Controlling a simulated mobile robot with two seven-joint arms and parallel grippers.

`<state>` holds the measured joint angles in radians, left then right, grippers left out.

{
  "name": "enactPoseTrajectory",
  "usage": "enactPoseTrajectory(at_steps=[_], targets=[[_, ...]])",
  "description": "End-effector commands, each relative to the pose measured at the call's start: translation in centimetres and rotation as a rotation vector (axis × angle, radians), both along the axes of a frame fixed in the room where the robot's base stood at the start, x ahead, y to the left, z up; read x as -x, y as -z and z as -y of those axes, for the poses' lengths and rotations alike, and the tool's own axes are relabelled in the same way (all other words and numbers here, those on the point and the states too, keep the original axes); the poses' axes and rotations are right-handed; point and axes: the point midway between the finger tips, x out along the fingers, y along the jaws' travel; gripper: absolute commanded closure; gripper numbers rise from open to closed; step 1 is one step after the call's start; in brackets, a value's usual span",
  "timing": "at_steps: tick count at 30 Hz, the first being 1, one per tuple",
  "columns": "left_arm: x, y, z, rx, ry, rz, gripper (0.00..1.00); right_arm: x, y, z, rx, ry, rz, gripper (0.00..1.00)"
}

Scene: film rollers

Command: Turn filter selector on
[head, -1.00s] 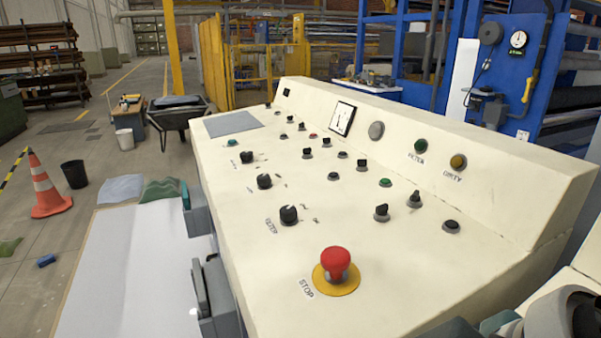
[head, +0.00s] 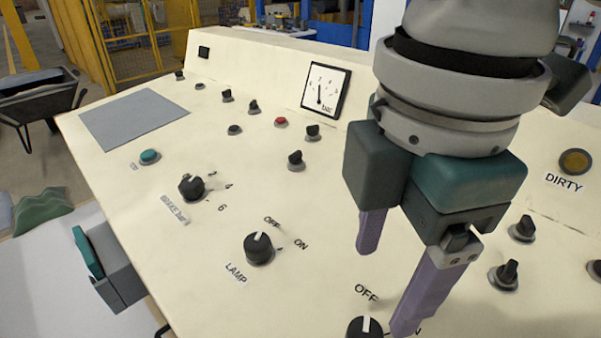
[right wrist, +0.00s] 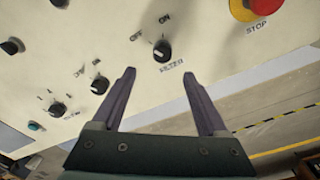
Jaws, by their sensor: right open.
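The filter selector is a black round knob with a white pointer line, at the bottom edge of the head view (head: 366,328), partly cut off. Its pointer faces the OFF label above it. In the right wrist view the knob (right wrist: 162,50) sits beside its FILTER label, with OFF and ON marks near it. My right gripper (head: 387,290) is open and empty above the panel, its purple fingers pointing down near the knob. In the right wrist view the knob is ahead, between the fingertips (right wrist: 158,73). Part of my left gripper (head: 108,268) shows beside the panel's left edge; its fingers cannot be made out.
On the cream panel (head: 200,265) are a LAMP knob (head: 259,248), another selector (head: 191,187), several small switches and a pressure gauge (head: 326,90). The red STOP button (right wrist: 262,5) is right of the filter knob in the right wrist view. A wheelbarrow (head: 35,95) stands on the floor.

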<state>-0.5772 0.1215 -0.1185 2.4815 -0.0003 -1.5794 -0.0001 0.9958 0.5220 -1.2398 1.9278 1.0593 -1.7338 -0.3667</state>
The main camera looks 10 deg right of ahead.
Motion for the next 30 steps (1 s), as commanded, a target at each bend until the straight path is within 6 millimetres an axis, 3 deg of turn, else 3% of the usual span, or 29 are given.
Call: enactPoseTrajectory(at_steps=[15,27,30], targets=[[0.3,1.7,0.3,0.009,-0.002,-0.008,0.50,-0.4,8.6,0.0,0.000,0.001,-0.001,0.24],[0.2,1.8,0.1,0.001,0.002,-0.008,0.50,-0.5,9.6,-0.1,-0.001,-0.002,0.002,0.24],[0.2,1.8,0.0,-0.001,0.003,-0.008,0.50,-0.5,9.6,-0.1,-0.001,-0.001,0.002,0.33]])
